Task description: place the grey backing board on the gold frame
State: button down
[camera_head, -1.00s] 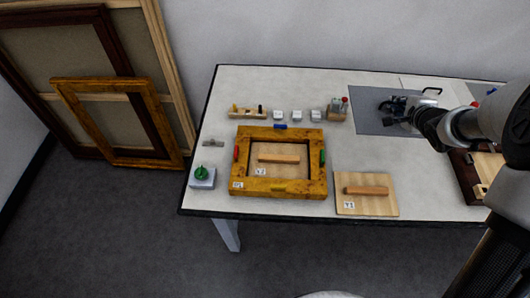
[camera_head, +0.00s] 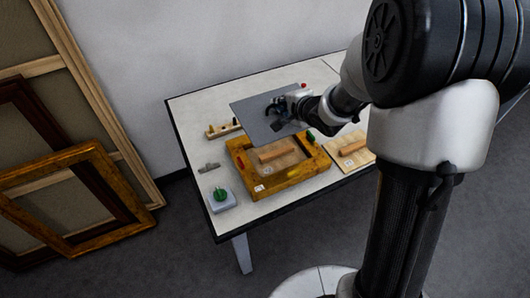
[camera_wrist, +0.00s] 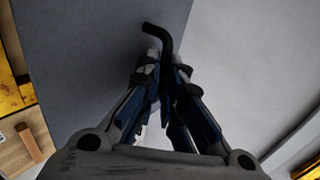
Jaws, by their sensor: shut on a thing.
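The grey backing board (camera_head: 255,119) is in my gripper (camera_head: 283,106), held by its dark handle, which shows in the wrist view (camera_wrist: 157,36). The board appears raised above the table and hides part of the far side of the gold frame. The gold frame (camera_head: 291,180) lies flat on the table, nearer the front edge than the board. A light wooden panel with a wooden bar (camera_head: 278,149) sits inside its opening. In the wrist view the board (camera_wrist: 85,60) fills the upper left, and a strip of the gold frame (camera_wrist: 12,92) shows at the left edge.
A second wooden panel (camera_head: 351,152) lies right of the frame. A box with a green knob (camera_head: 222,196), a metal clip (camera_head: 208,168) and a wooden block (camera_head: 222,131) stand left of it. Large picture frames (camera_head: 90,160) lean on the wall at left.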

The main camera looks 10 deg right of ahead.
jog(key=shift+w+d+f+b, duration=0.1)
jog(key=shift+f+b, duration=1.75)
jog(key=shift+f, duration=2.75)
jog(key=shift+w+d+f+b, duration=0.1)
jog(key=shift+f+b, duration=1.7)
jog(key=shift+f, duration=2.8)
jog(key=shift+s+f, duration=0.1)
jog(key=shift+f+b, duration=0.3)
jog(key=shift+f, duration=0.1)
jog(key=c, duration=1.8)
grip_release()
jog(key=shift+o, duration=0.2)
